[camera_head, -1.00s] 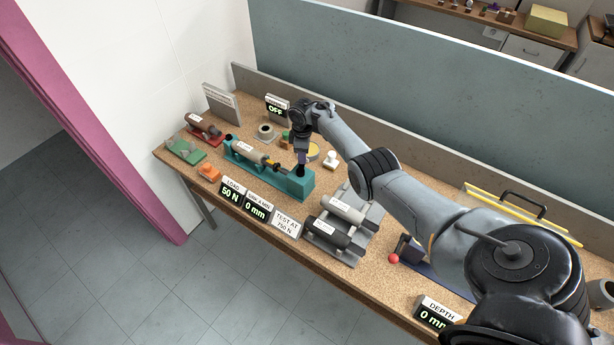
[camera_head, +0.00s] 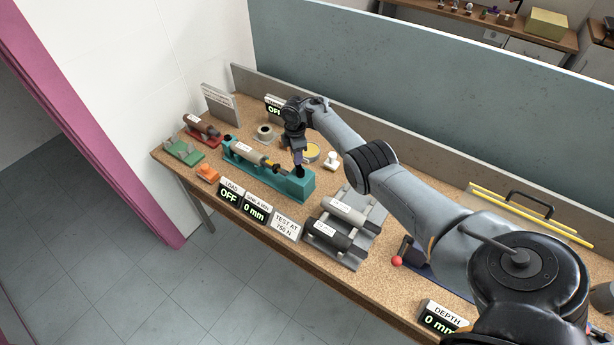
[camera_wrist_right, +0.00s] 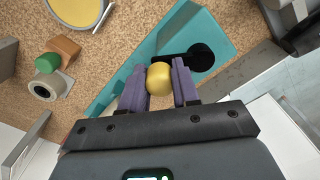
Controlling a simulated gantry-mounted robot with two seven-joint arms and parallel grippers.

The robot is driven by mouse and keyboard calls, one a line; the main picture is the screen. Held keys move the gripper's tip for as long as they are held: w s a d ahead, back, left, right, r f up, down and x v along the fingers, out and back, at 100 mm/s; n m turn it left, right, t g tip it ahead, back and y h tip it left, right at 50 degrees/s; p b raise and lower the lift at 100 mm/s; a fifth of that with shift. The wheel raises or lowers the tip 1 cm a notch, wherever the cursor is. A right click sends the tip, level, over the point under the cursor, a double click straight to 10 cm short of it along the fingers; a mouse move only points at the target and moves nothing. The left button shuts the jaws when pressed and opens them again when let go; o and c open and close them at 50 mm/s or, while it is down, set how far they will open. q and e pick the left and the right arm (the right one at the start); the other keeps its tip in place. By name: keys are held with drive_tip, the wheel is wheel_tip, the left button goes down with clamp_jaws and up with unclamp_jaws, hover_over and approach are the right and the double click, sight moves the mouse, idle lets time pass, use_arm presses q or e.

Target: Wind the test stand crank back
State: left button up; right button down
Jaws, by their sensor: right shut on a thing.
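My right gripper (camera_head: 298,166) is shut on this knob, over the right end of the stand. In the head view the gripper hides the knob. The load display (camera_head: 229,194) reads OFF and the display beside it (camera_head: 254,208) reads 0 mm. My left gripper is in neither view.
A rack (camera_head: 335,240) with two cylinders stands right of the test stand. A red-knobbed lever (camera_head: 397,261) and a depth display (camera_head: 439,318) are nearer.

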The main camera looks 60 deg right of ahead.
drive_tip(key=shift+w, duration=0.1)
drive_tip(key=shift+w+a+n+b, duration=0.25)
drive_tip(key=shift+a+n+b, duration=0.1)
drive_tip(key=shift+n, duration=0.65)
drive_tip(key=n, duration=0.1)
drive_tip(key=a+n, duration=0.1)
drive_tip(key=n, duration=0.1)
drive_tip(key=shift+w+a+b, duration=0.1)
drive_tip(key=shift+w+b, duration=0.1)
drive_tip(key=shift+b, duration=0.1)
drive_tip(key=a+n, duration=0.1)
drive_tip(key=n, duration=0.1)
drive_tip(key=a+n, duration=0.1)
drive_tip(key=n, duration=0.1)
drive_tip(key=shift+n, duration=0.4)
